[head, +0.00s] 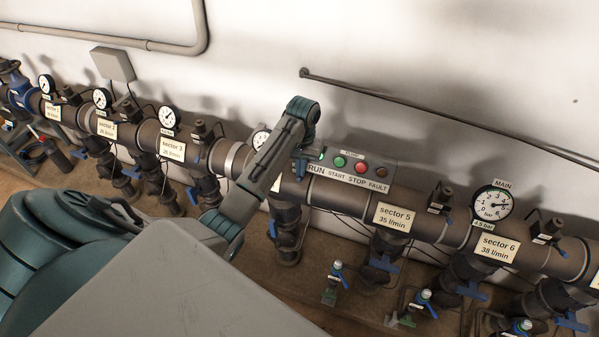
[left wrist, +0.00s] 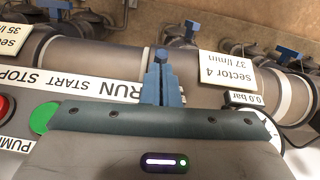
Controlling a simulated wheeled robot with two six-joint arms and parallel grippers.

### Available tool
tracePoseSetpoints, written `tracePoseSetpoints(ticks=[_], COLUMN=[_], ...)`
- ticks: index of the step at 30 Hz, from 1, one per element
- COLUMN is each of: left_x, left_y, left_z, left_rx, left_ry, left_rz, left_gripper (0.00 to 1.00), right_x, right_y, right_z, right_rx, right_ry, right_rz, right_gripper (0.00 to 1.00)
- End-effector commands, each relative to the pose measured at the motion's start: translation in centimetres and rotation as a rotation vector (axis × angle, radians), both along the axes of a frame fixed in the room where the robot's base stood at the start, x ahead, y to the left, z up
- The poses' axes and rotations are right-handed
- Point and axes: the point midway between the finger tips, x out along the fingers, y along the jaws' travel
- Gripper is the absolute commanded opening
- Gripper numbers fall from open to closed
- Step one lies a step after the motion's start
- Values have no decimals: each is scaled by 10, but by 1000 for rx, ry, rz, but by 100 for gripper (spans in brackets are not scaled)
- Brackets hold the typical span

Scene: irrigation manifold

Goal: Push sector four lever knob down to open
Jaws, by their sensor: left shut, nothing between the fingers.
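The sector 4 label (left wrist: 228,70) shows upside down on the grey pipe in the left wrist view. Blue T-shaped levers stand beyond the pipe there, one (left wrist: 290,54) up and right of the label and one (left wrist: 181,31) up and left; I cannot tell for sure which belongs to sector four. In the head view a blue lever (head: 272,228) shows at the valve below the pipe, beside my arm. My left gripper (left wrist: 160,62) is shut and empty, over the pipe between the RUN sign and the sector 4 label, apart from the levers. My right gripper is out of view.
A control panel (head: 350,176) with green and red buttons sits on the pipe right of my arm. A gauge reading 0.0 bar (left wrist: 243,99) is close to the gripper's right in the wrist view. Small taps (head: 334,282) stand in front of the pipe.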

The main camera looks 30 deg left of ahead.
Motion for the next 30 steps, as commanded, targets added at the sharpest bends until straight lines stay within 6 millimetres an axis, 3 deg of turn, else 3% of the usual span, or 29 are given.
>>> tracePoseSetpoints(ticks=[13,24,30], left_x=[-1,-1,-1], left_y=[-1,-1,-1], left_z=[-4,-42,-46], left_rx=[-2,-2,-1], left_ry=[0,0,0], left_rz=[-1,-1,-1], left_gripper=[0,0,0], right_x=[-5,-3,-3], right_y=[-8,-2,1], right_z=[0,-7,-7], right_rx=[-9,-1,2], right_ry=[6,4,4], right_rz=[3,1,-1], right_gripper=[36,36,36])
